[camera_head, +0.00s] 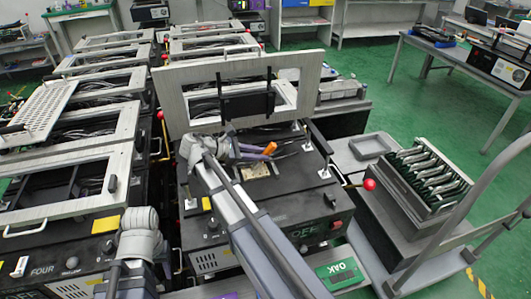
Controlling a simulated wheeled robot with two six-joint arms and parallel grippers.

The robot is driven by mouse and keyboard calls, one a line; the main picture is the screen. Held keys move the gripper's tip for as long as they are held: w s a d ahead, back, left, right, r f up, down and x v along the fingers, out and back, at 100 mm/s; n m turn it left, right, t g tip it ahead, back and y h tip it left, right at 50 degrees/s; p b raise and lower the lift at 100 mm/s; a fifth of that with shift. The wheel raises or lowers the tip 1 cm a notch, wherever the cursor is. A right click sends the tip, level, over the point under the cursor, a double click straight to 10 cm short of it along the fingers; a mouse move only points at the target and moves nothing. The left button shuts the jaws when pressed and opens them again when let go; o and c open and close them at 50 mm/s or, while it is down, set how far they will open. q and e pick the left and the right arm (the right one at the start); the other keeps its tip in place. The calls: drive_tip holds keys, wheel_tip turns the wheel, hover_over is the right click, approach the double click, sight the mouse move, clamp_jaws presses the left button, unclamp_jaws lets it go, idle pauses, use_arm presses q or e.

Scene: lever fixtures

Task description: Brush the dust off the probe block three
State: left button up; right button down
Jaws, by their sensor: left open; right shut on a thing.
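The fixture marked with partly hidden letters ending in "REE" (318,205) stands in the middle, its pale framed lid (172,97) raised upright. A small tan, dusty-looking patch, apparently the probe block (257,170), shows on its top. My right arm reaches across the fixture from the bottom. The tool is above or beside the patch; contact cannot be told. My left arm stands at the lower left, its fingers out of sight.
Fixture FOUR (62,262) and several more framed fixtures fill the left. A red-knobbed lever (369,184) juts out at the right. Beyond it are a grey trolley with a tray (372,145) and a black rack (425,180).

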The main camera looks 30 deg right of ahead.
sight(265, 151)
drive_tip(key=shift+w+a, duration=0.3)
drive_tip(key=shift+a, duration=0.75)
drive_tip(key=shift+w+a, duration=0.25)
drive_tip(key=shift+a, duration=0.8)
drive_tip(key=shift+s+d, duration=0.3)
drive_tip(key=shift+d, duration=0.65)
drive_tip(key=shift+s+d, duration=0.25)
drive_tip(key=shift+d, duration=0.7)
drive_tip(key=shift+d, duration=0.15)
drive_tip(key=shift+s+d, duration=0.2)
drive_tip(key=shift+d, duration=0.65)
drive_tip(key=shift+s+d, duration=0.2)
drive_tip(key=shift+d, duration=0.65)
drive_tip(key=shift+a, duration=0.1)
